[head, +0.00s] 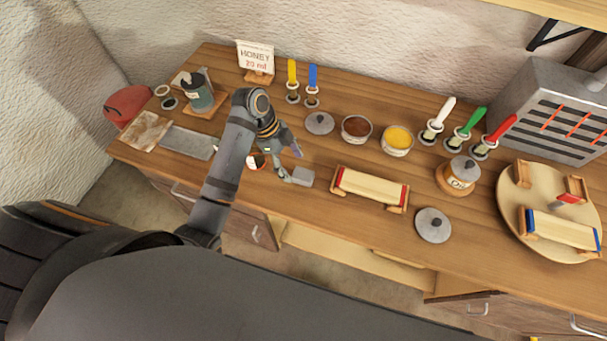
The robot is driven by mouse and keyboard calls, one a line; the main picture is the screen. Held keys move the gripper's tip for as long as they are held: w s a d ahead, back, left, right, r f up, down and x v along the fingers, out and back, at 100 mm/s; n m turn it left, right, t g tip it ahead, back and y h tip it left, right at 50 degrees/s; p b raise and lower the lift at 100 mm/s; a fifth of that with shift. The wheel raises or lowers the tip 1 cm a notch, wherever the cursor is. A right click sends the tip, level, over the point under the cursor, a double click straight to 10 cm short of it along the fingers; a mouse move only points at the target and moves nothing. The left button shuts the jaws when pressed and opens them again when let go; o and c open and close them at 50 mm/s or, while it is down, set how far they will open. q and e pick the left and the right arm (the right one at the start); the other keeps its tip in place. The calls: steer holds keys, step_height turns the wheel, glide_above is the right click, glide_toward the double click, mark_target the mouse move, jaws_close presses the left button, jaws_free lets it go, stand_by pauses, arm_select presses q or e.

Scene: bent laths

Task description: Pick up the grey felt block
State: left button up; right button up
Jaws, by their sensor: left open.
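The grey felt block (302,176) appears to be the small light-grey block on the wooden bench, near its front edge. My left gripper (290,164) is open just above and to the left of it, with one finger close to the block's left end. I cannot tell whether that finger touches it. My left arm covers part of the bench to the left of the gripper. My right gripper is not in view.
A lath in a red-ended wooden holder (371,188) lies to the right of the block. A small cup (256,161) stands close to the left of my gripper. Bowls of brown (357,127) and yellow (397,139) contents stand behind. A round board (515,235) is at far right.

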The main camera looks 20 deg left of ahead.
mark_target(302, 174)
arm_select(q)
steer(key=shift+d+f, duration=0.25)
steer(key=shift+f, duration=0.25)
steer(key=shift+w+d+f, duration=0.1)
steer(key=shift+w+f, duration=0.15)
steer(key=shift+w+d+f+p, duration=0.15)
steer(key=shift+d+f+p, duration=0.1)
steer(key=shift+f+p, duration=0.25)
steer(key=shift+w+d+f+p, duration=0.15)
steer(key=shift+d+f+p, duration=0.1)
steer(key=shift+f, duration=0.3)
steer(key=x, duration=0.2)
steer(key=shift+f, duration=0.5)
steer(key=c, duration=1)
steer(key=shift+c, duration=0.2)
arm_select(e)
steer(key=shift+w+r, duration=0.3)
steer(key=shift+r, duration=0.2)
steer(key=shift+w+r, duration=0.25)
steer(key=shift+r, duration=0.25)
arm_select(q)
steer(key=shift+r, duration=0.1)
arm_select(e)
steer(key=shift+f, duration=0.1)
